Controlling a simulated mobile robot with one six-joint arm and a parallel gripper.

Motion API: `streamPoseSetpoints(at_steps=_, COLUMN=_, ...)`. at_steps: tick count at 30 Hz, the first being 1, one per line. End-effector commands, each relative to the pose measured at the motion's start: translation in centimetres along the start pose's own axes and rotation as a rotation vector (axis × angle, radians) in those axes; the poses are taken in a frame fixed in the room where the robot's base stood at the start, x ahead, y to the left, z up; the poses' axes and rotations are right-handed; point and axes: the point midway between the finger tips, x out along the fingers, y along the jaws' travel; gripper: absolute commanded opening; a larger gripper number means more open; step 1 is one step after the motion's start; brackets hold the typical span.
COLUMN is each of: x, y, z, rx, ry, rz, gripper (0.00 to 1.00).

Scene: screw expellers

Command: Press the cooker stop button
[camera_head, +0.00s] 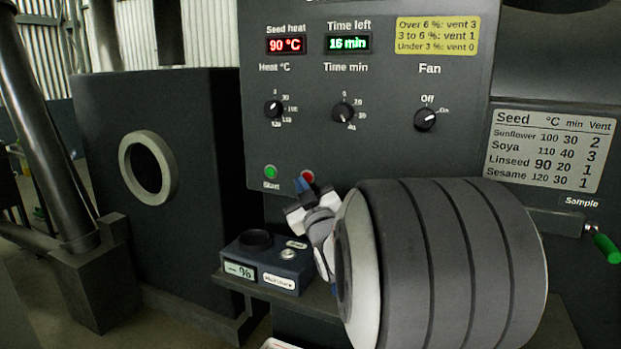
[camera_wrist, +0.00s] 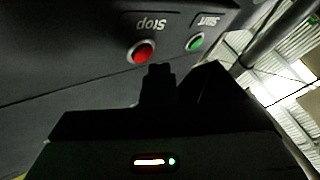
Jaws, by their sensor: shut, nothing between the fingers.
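The red stop button (camera_head: 309,175) is low on the grey cooker panel (camera_head: 370,95), right of the green start button (camera_head: 270,172). The wrist view is upside down and shows the red button (camera_wrist: 142,52) under the word Stop and the green button (camera_wrist: 196,42) under Start.
A seed heat display (camera_head: 286,45) reads 90 °C; a time left display (camera_head: 348,43) reads 16 min. Heat, time and fan knobs (camera_head: 425,120) sit above the buttons. A moisture meter (camera_head: 268,262) stands on a shelf below. A green-handled sample lever (camera_head: 606,247) is at right.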

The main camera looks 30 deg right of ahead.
Motion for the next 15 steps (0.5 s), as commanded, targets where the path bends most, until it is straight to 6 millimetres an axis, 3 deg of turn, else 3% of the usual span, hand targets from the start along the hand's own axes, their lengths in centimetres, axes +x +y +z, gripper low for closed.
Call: streamPoseSetpoints(at_steps=15, x=0.50, y=0.47, z=0.40, rx=0.000, ry=0.000, rz=0.000, gripper=0.00)
